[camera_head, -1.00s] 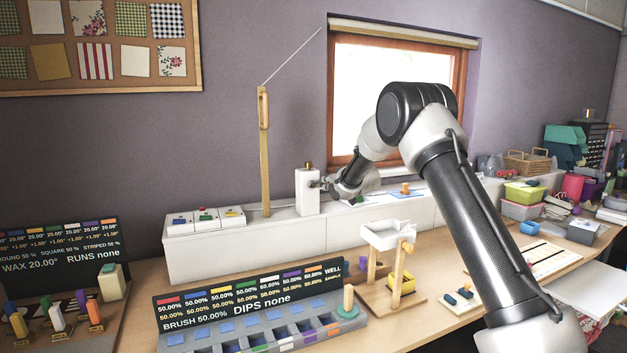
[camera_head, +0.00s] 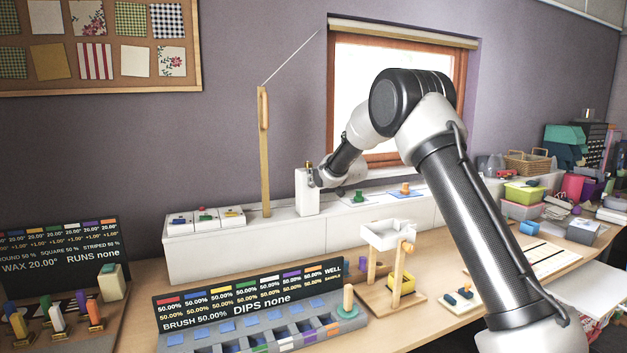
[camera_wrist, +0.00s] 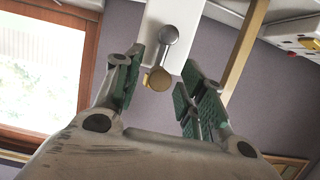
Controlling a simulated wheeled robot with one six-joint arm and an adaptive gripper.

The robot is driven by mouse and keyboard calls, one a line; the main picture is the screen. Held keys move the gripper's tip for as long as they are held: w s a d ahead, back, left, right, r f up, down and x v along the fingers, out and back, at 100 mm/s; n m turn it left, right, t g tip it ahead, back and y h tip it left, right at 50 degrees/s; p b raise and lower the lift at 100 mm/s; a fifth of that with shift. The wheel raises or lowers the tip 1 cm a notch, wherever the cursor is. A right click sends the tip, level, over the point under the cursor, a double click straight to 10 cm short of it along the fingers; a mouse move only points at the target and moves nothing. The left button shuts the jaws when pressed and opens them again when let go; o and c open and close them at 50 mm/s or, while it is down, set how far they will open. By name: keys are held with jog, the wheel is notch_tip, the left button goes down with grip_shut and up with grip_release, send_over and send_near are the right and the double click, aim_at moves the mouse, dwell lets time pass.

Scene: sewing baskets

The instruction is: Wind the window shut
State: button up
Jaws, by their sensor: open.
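The window (camera_head: 391,75) has a brown wooden frame and stands in the back wall; I cannot tell how far its sash is open. Left of it, a white box (camera_head: 306,192) stands on the white ledge. In the wrist view the box (camera_wrist: 172,20) carries a short grey crank arm (camera_wrist: 166,48) with a round brass knob (camera_wrist: 160,78). My gripper (camera_wrist: 159,97) is open, with its green-padded fingers either side of the knob and gaps showing beside it. In the head view my gripper (camera_head: 318,178) is at the box's right side, small and partly hidden by my wrist.
A wooden post (camera_head: 265,175) with a slot stands left of the box, and a thin pale line slants up from its top. Sample tiles (camera_head: 205,214) lie on the ledge at left. A green piece (camera_head: 359,196) and an orange piece (camera_head: 405,188) stand on it at right.

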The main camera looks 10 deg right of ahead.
jog(key=s+d, duration=0.1)
jog(key=s, duration=0.5)
jog(key=shift+s+d, duration=0.35)
jog(key=shift+s, duration=0.05)
jog(key=s+d+r+m+g+h, duration=0.1)
jog(key=s+d+r+g, duration=0.2)
jog(key=s, duration=0.5)
jog(key=s+d+r+h, duration=0.1)
jog(key=s+d+r, duration=0.1)
jog(key=s+d, duration=0.5)
jog(key=s+d+r+m+g+h, duration=0.1)
jog(key=s+d+r+g, duration=0.15)
jog(key=s, duration=0.75)
jog(key=s+d+f+g, duration=0.1)
jog(key=s+f+g, duration=0.1)
jog(key=s, duration=1.4)
jog(key=s+d+f+g, duration=0.2)
jog(key=s+f, duration=0.1)
jog(key=s, duration=1.3)
jog(key=shift+s+d+f+m+h, duration=0.15)
jog(key=shift+s+d+m+h, duration=0.15)
jog(key=shift+s+m, duration=0.1)
